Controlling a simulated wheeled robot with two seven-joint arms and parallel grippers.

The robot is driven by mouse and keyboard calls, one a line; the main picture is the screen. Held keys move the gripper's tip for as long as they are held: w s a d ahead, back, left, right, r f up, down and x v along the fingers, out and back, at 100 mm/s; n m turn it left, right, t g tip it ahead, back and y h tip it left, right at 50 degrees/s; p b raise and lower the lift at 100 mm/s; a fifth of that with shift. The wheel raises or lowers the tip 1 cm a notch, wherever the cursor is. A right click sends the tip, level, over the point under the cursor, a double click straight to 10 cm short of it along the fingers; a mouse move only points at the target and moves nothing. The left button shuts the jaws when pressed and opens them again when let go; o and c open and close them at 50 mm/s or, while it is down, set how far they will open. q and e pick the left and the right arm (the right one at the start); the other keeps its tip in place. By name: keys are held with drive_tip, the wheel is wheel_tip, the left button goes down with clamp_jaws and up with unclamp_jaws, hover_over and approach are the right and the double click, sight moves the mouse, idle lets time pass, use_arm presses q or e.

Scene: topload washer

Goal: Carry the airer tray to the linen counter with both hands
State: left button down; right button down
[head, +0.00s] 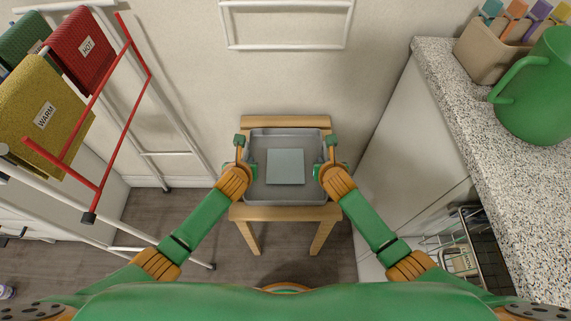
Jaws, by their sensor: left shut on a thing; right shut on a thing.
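The grey airer tray (258,193) is in the middle of the head view, over a wooden stool (290,213). I cannot tell whether it rests on the stool or is held just above it. A folded pale blue-grey cloth (285,166) lies flat in it. My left gripper (243,156) is shut on the tray's left edge. My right gripper (329,156) is shut on its right edge. The fingertips are small and partly hidden by the wrists. The speckled linen counter (462,112) runs along the right side.
A green jug (540,90) and a beige holder (490,42) with coloured pegs stand on the counter. A white airing rack (150,130) with a red bar frame (105,95) and labelled towels stands left. A wire basket (462,250) sits below the counter. Bare floor shows beside the stool.

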sight(245, 151)
use_arm(q)
drive_tip(key=shift+r, duration=0.1)
use_arm(e)
drive_tip(key=shift+r, duration=0.15)
idle(0.7)
